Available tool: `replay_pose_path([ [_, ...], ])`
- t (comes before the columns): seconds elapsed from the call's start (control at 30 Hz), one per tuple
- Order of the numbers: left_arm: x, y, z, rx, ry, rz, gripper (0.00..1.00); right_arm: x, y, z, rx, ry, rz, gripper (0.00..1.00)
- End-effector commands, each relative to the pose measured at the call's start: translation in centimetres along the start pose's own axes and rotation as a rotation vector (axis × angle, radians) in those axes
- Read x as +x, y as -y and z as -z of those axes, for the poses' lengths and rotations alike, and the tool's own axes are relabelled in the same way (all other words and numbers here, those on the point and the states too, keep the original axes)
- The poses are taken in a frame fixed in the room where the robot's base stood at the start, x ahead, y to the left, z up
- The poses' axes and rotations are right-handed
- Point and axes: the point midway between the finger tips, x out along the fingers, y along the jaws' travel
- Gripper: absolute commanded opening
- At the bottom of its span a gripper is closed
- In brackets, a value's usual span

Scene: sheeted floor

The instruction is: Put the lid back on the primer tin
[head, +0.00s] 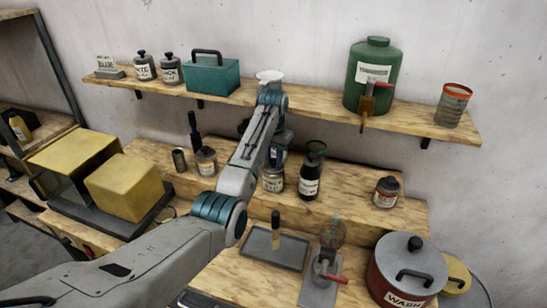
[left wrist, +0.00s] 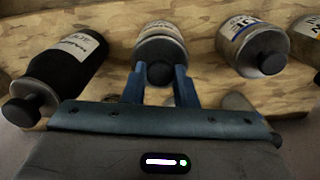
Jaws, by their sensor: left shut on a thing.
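A small tin (head: 273,181) with a pale label stands on the raised wooden step, below my left gripper (head: 274,161). In the left wrist view my left gripper (left wrist: 159,82) is shut on the black knob (left wrist: 160,72) of a grey lid (left wrist: 160,48). The lid is at the top of the labelled tin (left wrist: 158,29). I cannot tell whether it is fully seated or just above the rim. The label is too small to read as primer. My right gripper is not in view.
A dark bottle (head: 310,181) stands close to the right of the tin, and another jar (head: 206,161) stands to its left. A shelf (head: 310,106) runs behind. A tray (head: 262,248) and a red WASH pot (head: 407,270) are in front.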

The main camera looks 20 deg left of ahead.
Motion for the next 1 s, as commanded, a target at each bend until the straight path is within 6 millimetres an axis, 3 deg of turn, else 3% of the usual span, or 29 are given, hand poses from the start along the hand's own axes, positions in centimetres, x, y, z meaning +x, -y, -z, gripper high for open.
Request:
replay_pose_path([
  [0.17, -0.01, 0.01, 0.00, 0.000, 0.000, 0.000, 0.04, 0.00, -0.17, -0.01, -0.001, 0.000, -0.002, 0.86],
  [0.2, -0.01, 0.01, 0.00, 0.000, 0.000, 0.000, 0.31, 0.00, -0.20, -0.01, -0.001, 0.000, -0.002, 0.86],
  [0.3, -0.01, 0.01, 0.00, 0.000, 0.000, 0.000, 0.51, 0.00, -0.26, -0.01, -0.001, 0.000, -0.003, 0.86],
  [0.5, -0.01, 0.01, 0.00, 0.000, 0.000, 0.000, 0.51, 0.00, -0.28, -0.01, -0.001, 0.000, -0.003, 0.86],
  [0.63, 0.00, 0.01, 0.00, 0.000, 0.000, 0.000, 0.72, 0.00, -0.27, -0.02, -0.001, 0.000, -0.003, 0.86],
  [1.0, -0.39, 0.00, 0.02, 0.000, -0.001, 0.000, 0.72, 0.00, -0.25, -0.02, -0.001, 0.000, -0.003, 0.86],
])
